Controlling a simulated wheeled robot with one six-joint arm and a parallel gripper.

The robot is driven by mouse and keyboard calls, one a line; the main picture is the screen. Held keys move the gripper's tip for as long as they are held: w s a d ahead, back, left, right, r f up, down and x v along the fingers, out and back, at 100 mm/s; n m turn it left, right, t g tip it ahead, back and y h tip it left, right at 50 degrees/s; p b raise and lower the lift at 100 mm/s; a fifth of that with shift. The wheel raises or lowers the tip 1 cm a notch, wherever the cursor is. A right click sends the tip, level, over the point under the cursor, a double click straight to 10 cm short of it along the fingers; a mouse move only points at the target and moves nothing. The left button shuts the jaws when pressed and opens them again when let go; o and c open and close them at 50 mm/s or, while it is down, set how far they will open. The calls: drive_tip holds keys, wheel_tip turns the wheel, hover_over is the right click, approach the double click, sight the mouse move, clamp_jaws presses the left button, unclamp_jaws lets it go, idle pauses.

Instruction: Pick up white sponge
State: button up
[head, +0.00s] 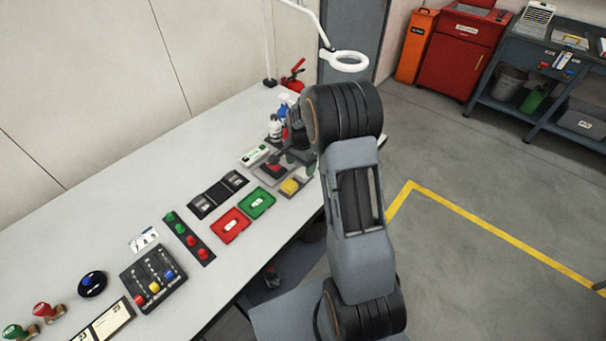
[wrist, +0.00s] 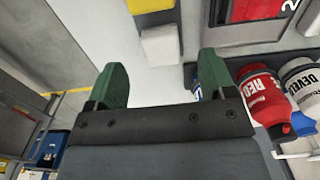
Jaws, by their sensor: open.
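In the head view my arm covers part of the far bench end, and I cannot make out the white sponge there.
A red bottle (wrist: 262,95) and a white bottle (wrist: 302,85) stand close to the right finger. The bench (head: 95,185) also carries a red tray (head: 230,226), a green tray (head: 257,203) and button panels. A ring lamp (head: 344,61) hangs over the far end.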

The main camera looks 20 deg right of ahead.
sight(301, 173)
drive_tip(key=shift+d+f+p, duration=0.1)
drive_tip(key=shift+f+p, duration=0.8)
drive_tip(key=shift+f, duration=1.8)
drive_tip(key=shift+c, duration=0.2)
drive_tip(key=c, duration=0.9)
drive_tip(key=shift+r, duration=0.15)
drive_tip(key=shift+c, duration=0.2)
drive_tip(key=shift+w+r+b, duration=0.1)
drive_tip(key=shift+r+b, duration=0.4)
drive_tip(key=shift+r, duration=0.1)
drive_tip(key=s+d+r+b, duration=0.2)
drive_tip(key=s+r+b, duration=0.1)
drive_tip(key=s+r, duration=0.8)
drive_tip(key=s, duration=0.3)
drive_tip(key=shift+r+b, duration=0.3)
drive_tip(key=shift+b, duration=0.1)
drive_tip(key=shift+d, duration=0.1)
